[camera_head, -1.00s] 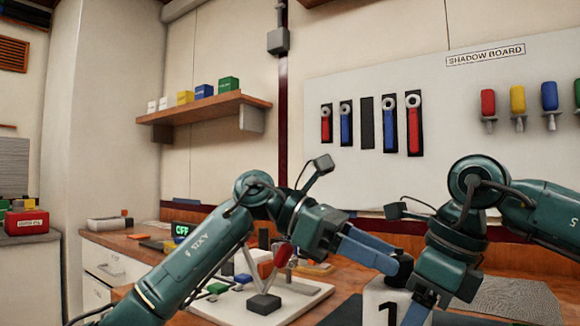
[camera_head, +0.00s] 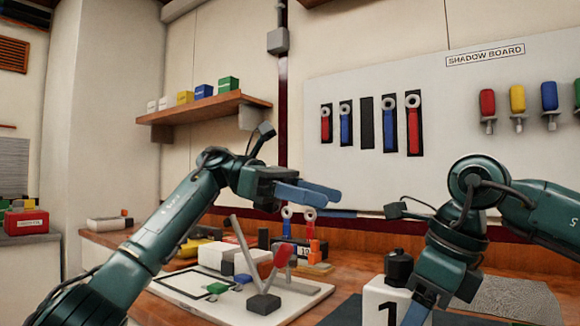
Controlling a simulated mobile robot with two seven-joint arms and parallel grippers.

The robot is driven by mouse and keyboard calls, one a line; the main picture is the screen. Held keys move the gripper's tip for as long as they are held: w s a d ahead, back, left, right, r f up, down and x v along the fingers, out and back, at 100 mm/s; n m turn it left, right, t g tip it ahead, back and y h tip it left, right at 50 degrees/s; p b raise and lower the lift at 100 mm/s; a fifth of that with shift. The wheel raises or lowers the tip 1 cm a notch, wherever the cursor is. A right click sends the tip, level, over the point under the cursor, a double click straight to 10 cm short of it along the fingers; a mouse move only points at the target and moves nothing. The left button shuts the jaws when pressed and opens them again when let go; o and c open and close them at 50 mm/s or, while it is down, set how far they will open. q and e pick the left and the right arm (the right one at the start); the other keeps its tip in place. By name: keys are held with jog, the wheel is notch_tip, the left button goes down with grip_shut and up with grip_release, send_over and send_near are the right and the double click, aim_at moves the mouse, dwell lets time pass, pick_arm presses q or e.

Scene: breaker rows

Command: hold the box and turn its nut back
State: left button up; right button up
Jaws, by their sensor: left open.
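The white box (camera_head: 381,297) with a "1" on its front stands at the bottom, right of the middle. A dark nut (camera_head: 398,267) sits on top of it. My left gripper (camera_head: 344,207) is open and empty, up and left of the nut and apart from it, with its blue fingers pointing right. My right gripper (camera_head: 417,312) points down at the box's right side, with a blue finger close against it. Its other finger is hidden, so its grip cannot be made out.
A white tray (camera_head: 230,311) with small parts and a red-handled piece lies left of the box. Small boxes and two ring-ended tools stand behind it. The shadow board (camera_head: 450,110) hangs on the back wall. A grey mesh mat (camera_head: 512,300) lies at right.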

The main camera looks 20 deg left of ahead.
aim_at(379, 283)
pick_arm(q)
jog(key=w+a+r+n+t+h, duration=0.2)
jog(key=r+n+t+h, duration=0.2)
jog(key=r, duration=0.5)
jog(key=w+a+r+n+t+h, duration=0.2)
jog(key=r+n+t+h, duration=0.3)
jog(key=r, duration=0.4)
jog(key=shift+w+a+r+t+h, duration=0.3)
jog(key=shift+a+t+h, duration=0.2)
jog(key=shift+a, duration=0.25)
jog(key=shift+f, duration=0.15)
jog(key=s+d+f+m+g+y, duration=0.2)
jog(key=s+f+m+g+y, duration=0.15)
jog(key=f, duration=0.95)
jog(key=s+d+f+m+g+y, duration=0.1)
jog(key=s+f+m+g+y, duration=0.3)
jog(key=f, duration=0.9)
jog(key=shift+n+t, duration=0.75)
jog(key=shift+n, duration=0.1)
jog(key=d, duration=1.1)
jog(key=shift+w+d, duration=0.1)
jog(key=shift+d, duration=0.25)
